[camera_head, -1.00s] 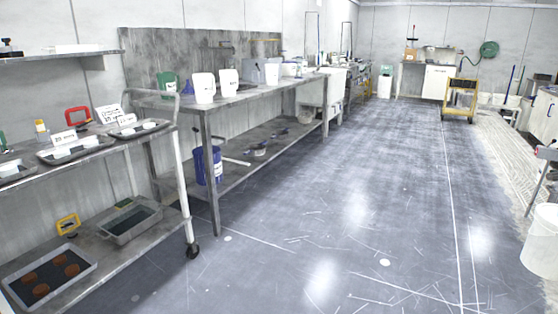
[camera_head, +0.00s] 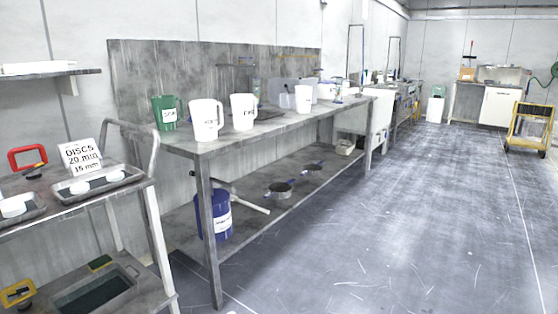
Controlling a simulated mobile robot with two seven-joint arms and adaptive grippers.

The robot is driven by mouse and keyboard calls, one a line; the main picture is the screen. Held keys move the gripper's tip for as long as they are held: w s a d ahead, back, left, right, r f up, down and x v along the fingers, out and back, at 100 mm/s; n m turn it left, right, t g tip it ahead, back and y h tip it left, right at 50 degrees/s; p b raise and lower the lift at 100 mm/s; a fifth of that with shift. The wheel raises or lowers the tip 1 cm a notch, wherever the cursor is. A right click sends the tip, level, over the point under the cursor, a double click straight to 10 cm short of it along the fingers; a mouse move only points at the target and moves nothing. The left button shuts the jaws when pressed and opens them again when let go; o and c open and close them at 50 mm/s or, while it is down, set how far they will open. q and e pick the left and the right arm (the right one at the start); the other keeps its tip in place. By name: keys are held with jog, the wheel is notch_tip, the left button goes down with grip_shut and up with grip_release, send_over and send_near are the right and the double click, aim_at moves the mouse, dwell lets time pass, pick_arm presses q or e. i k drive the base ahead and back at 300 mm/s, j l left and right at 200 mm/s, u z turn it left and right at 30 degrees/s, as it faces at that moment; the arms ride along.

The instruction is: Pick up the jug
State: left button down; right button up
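Several jugs stand upright on the long grey bench (camera_head: 290,128). A green jug (camera_head: 166,113) with a label is at the bench's left end. A white labelled jug (camera_head: 206,121) stands to its right near the front edge, and a second white labelled jug (camera_head: 243,112) stands right of that. A further white vessel (camera_head: 303,98) with a label is farther along the bench. The frames do not show which one is the task's jug. Neither of my grippers is in view.
A wheeled cart (camera_head: 151,205) with trays and a "DISCS" sign (camera_head: 81,158) stands at the left, close to the bench's near end. A blue bucket (camera_head: 214,215) sits on the bench's lower shelf. The floor (camera_head: 400,235) to the right is clear. A yellow trolley (camera_head: 530,128) stands far right.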

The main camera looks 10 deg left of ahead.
aim_at(203, 113)
jog(key=i+l+u, duration=0.1)
jog(key=i+u, duration=0.25)
jog(key=i+l+u, duration=0.2)
jog(key=i+u, duration=0.2)
jog(key=i+l+u, duration=0.35)
